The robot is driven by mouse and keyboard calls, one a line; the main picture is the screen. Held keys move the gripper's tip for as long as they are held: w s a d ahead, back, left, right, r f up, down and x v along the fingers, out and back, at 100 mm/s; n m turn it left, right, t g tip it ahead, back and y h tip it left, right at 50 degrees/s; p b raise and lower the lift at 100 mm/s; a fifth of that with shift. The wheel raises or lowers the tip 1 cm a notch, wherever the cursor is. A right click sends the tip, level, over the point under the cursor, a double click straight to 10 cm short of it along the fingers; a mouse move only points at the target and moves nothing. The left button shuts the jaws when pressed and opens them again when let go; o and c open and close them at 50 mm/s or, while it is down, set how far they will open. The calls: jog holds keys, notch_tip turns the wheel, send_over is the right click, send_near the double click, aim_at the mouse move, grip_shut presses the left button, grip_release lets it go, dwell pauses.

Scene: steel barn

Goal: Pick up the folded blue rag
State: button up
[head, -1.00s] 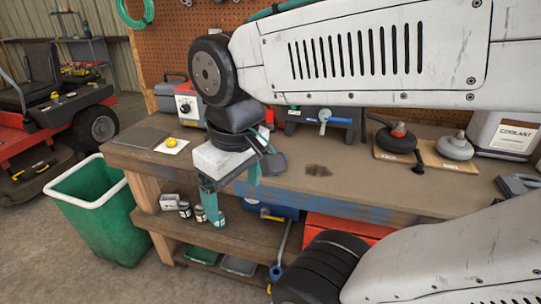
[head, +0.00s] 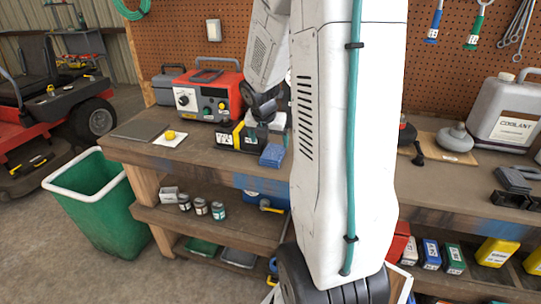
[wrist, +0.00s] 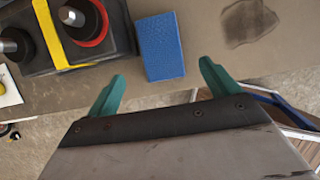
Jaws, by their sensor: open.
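The folded blue rag (head: 272,155) lies on the workbench top near its front edge, just left of my arm in the head view. In the wrist view the rag (wrist: 160,46) is a flat blue rectangle beyond my gripper (wrist: 158,85). The two teal fingers are spread wide, with the rag's near end roughly between and ahead of their tips. Nothing is between the fingers. In the head view my gripper is hidden behind my arm.
A black and yellow device (head: 238,137) stands close left of the rag, also in the wrist view (wrist: 62,30). A red box with a dial (head: 208,95) is behind it. Right of the rag, the bench (wrist: 212,50) is bare but stained. A green bin (head: 95,205) stands left.

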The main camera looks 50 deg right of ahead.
aim_at(272, 153)
jog(key=x, duration=0.7)
jog(key=shift+s+a+f, duration=0.1)
jog(key=shift+s+a, duration=0.05)
jog(key=shift+s, duration=0.05)
jog(key=c, duration=1.1)
